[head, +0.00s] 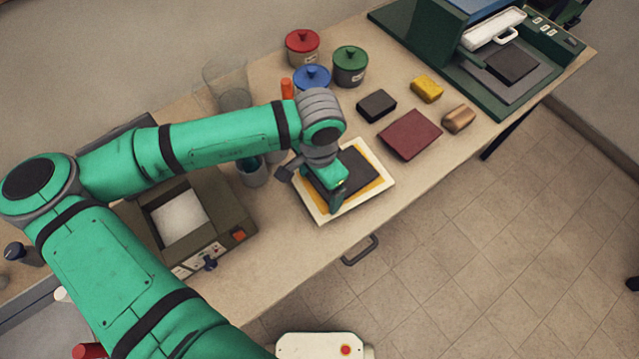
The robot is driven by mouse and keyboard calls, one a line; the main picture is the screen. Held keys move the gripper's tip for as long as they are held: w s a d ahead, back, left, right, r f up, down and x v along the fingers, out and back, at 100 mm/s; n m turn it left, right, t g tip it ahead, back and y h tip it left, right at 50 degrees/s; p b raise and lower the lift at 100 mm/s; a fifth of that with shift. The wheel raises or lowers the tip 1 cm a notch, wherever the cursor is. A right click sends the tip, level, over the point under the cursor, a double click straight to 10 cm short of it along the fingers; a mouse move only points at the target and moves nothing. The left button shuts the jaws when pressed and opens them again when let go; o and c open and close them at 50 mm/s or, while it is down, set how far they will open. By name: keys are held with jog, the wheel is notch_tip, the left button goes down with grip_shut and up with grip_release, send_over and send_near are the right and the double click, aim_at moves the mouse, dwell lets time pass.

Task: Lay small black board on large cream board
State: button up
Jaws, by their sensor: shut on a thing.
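The large cream board (319,215) lies on the table below my wrist, with an orange-yellow layer (376,183) showing inside its edge. The small black board (360,163) is over the middle of these, tilted in outline much as they are. My gripper (337,200) is above the near part of the black board and shut on it. The gripper and wrist hide the black board's left and near parts. I cannot tell from this view whether the black board touches the layer below or hangs just above it.
A dark red board (410,135), a black block (376,105), a yellow sponge (427,89) and a brown block (458,119) lie to the right. Lidded red (302,46), green (350,66) and blue (312,78) pots stand behind. A green press (485,50) is at far right.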

jog(key=shift+s+f, duration=0.1)
jog(key=shift+f, duration=0.65)
jog(key=o, duration=1)
jog(key=shift+r, duration=0.7)
notch_tip(320, 180, up, 12)
